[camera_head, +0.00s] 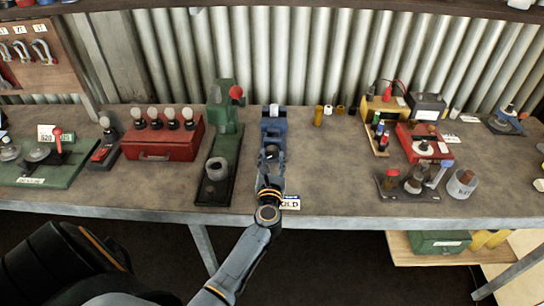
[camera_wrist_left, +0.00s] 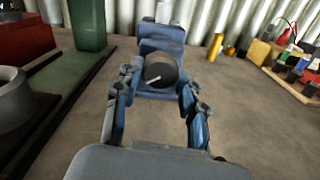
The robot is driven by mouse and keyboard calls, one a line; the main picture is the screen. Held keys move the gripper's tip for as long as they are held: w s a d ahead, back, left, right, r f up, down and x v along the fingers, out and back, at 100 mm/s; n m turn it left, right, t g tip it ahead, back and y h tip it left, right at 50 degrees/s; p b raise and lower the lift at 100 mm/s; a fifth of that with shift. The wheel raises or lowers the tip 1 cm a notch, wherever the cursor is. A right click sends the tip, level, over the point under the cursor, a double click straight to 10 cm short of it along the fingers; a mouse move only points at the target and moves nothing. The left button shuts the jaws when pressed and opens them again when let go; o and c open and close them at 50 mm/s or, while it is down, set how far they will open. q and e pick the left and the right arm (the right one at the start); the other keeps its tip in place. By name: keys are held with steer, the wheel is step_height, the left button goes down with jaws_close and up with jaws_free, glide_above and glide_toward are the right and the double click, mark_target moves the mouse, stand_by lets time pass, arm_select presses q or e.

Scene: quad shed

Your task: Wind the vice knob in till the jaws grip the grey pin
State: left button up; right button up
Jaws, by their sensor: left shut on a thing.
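The blue vice (camera_head: 273,128) stands on the bench, end-on to me. In the left wrist view its blue body (camera_wrist_left: 160,38) rises behind a round dark knob (camera_wrist_left: 160,70) with a pale line on its face. My left gripper (camera_head: 269,183) is at the near end of the vice. In the left wrist view its fingers (camera_wrist_left: 159,84) lie on either side of the knob and are shut on it. A small pale grey piece (camera_head: 274,109) shows at the far end of the vice; I cannot tell if it is the grey pin. The jaw gap is hidden. My right gripper is not in view.
A green press (camera_head: 223,115) stands close left of the vice, beside a red box (camera_head: 163,137). Brass cylinders (camera_head: 319,116) stand to the right. A label card (camera_head: 290,202) sits at the bench's front edge.

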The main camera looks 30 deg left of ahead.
arm_select(q)
steer(key=shift+m, duration=0.3)
steer(key=o, duration=1.2)
steer(key=shift+c, duration=0.2)
steer(key=v, duration=1.1)
steer(key=shift+s, duration=0.3)
steer(key=shift+s+d, duration=0.2)
